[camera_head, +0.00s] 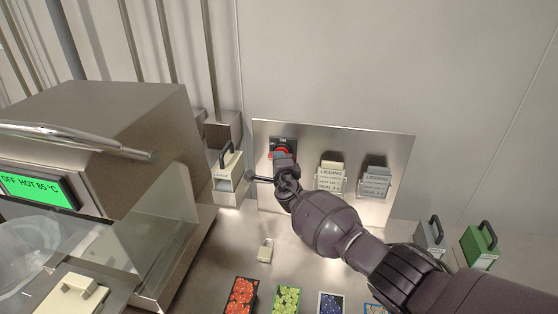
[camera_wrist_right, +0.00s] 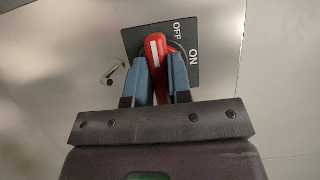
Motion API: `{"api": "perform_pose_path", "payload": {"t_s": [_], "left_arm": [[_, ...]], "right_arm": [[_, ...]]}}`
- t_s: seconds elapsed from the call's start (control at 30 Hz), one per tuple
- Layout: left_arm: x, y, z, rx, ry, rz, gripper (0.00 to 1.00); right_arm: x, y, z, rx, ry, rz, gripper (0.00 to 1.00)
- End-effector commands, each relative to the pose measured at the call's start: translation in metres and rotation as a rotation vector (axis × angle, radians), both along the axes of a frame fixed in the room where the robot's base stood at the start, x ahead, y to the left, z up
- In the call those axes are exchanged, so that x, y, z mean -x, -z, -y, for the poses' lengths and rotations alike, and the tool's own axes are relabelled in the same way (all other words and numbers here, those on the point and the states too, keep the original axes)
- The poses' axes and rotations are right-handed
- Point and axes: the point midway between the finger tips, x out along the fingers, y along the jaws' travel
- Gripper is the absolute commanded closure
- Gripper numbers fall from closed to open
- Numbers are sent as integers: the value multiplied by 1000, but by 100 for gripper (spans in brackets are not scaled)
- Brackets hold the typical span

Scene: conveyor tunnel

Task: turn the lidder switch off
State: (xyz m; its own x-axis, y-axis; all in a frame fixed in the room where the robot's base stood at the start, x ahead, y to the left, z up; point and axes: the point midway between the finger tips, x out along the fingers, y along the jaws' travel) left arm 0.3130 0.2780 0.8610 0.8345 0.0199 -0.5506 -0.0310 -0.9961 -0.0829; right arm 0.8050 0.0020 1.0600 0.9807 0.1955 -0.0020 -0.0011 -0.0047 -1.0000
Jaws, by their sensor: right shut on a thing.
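The lidder switch is a red rotary handle (camera_head: 286,148) on a black plate, mounted on the left part of a steel panel (camera_head: 385,142). In the right wrist view the red handle (camera_wrist_right: 156,52) has a white stripe, and its black plate (camera_wrist_right: 186,40) reads OFF and ON. The handle's stripe points to neither word squarely; its exact setting is unclear. My right gripper (camera_head: 281,157) is at the switch. Its blue fingers (camera_wrist_right: 158,76) are shut on the red handle, one on each side. My left gripper is not in view.
A metal peg (camera_wrist_right: 114,72) sticks out beside the switch. Two tag holders (camera_head: 331,178) (camera_head: 375,182) hang on the panel. A padlock (camera_head: 265,250) lies below. A steel machine with a green display (camera_head: 38,190) stands left.

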Motion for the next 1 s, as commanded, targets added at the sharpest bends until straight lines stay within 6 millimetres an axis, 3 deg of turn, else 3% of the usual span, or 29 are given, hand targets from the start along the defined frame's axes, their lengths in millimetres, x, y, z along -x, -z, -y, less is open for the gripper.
{"api": "perform_pose_path", "payload": {"t_s": [0.47, 0.5, 0.67, 1.0], "left_arm": [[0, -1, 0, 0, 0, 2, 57], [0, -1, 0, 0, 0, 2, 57], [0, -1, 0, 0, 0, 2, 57], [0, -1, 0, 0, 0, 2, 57]], "right_arm": [[0, 0, 0, 12, 1, -2, 100], [0, 0, 0, 13, 1, -2, 79], [0, 0, 0, 12, 1, -2, 55], [1, 0, 0, 9, 1, -2, 55]]}}
